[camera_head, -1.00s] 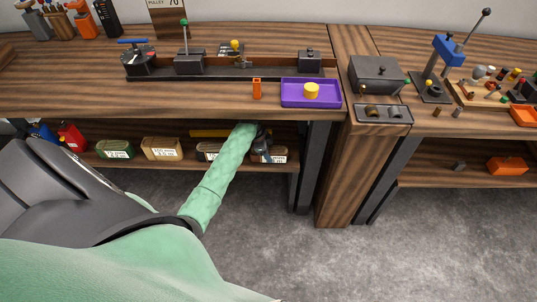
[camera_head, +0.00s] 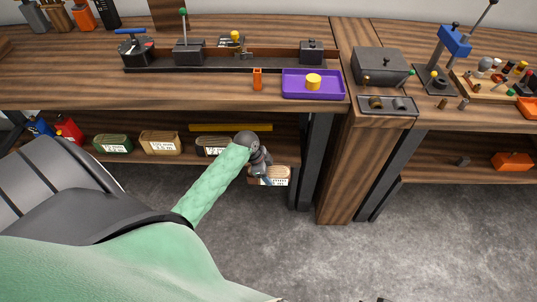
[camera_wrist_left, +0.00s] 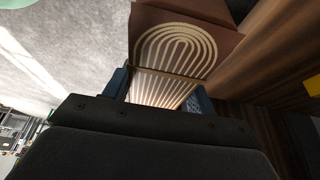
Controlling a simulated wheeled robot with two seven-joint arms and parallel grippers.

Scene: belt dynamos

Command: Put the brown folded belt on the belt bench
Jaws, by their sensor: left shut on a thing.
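My left gripper (camera_head: 262,168) is shut on the brown folded belt (camera_head: 275,176), a block with a pale label, just in front of the lower shelf's edge. In the left wrist view the belt (camera_wrist_left: 180,45) shows its looped folds between the fingers (camera_wrist_left: 160,90). The belt bench (camera_head: 200,95) is the long wooden bench above, with a dark rail fixture (camera_head: 270,75) and a purple tray (camera_head: 340,98) on its top.
On the lower shelf stand a green folded belt (camera_head: 113,143), a tan one (camera_head: 161,142), a dark one (camera_head: 212,145), a yellow bar (camera_head: 230,127) and a red bottle (camera_head: 69,130). An orange block (camera_head: 257,79) stands left of the tray. The bench front between is bare.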

